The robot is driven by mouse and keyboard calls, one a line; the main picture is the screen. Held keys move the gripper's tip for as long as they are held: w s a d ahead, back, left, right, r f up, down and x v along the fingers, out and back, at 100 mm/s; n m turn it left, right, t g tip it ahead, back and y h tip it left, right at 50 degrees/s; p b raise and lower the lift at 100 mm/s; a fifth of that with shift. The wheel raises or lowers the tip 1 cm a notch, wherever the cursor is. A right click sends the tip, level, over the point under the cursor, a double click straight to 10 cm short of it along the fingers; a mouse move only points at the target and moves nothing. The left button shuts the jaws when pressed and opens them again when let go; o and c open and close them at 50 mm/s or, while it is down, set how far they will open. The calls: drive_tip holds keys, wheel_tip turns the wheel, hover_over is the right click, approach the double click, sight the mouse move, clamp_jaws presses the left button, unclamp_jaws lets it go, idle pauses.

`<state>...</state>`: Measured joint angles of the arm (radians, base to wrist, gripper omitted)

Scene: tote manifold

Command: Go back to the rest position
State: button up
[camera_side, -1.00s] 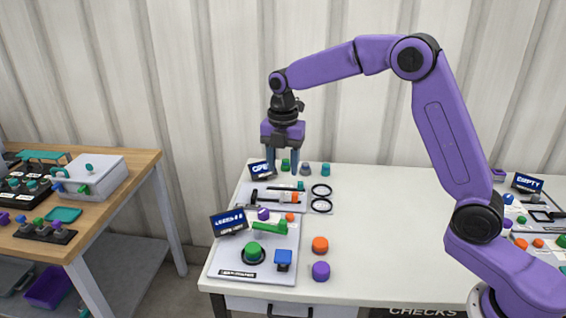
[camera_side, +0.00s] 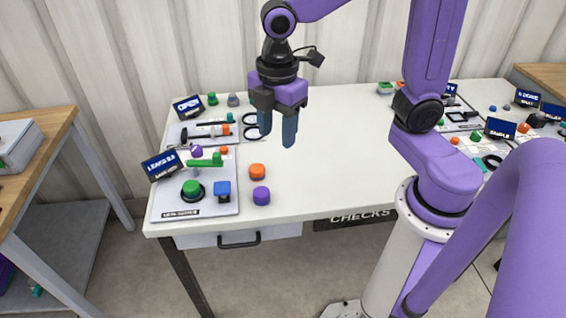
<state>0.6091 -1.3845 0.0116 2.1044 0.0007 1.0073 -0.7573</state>
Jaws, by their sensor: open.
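My gripper (camera_side: 278,140) hangs above the white table (camera_side: 325,165), pointing down. Its two blue-grey fingers are apart, with nothing between them. It is to the right of the black rings (camera_side: 251,131) and partly in front of them. The front grey board (camera_side: 165,204) carries a green knob on a black ring (camera_side: 191,190), a blue block (camera_side: 222,190) and a green lever (camera_side: 205,161). An orange cap (camera_side: 257,171) and a purple cap (camera_side: 261,195) stand on the table right of this board, below my gripper in the picture.
Signs (camera_side: 162,165) stand at the table's left side. A green cap (camera_side: 212,99) and a grey cap (camera_side: 233,100) stand at the back. More boards and signs (camera_side: 499,129) are at the right. The table's middle is clear. A wooden bench (camera_side: 38,150) is at the left.

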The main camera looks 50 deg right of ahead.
drive_tip(key=s+d+f+m, duration=0.1)
drive_tip(key=s+d+m, duration=0.1)
drive_tip(key=s, duration=0.5)
drive_tip(key=s+d+f+m, duration=0.1)
drive_tip(key=s+d+m, duration=0.2)
drive_tip(key=s, duration=0.4)
drive_tip(key=shift+s+d+f, duration=0.25)
drive_tip(key=shift+d, duration=0.45)
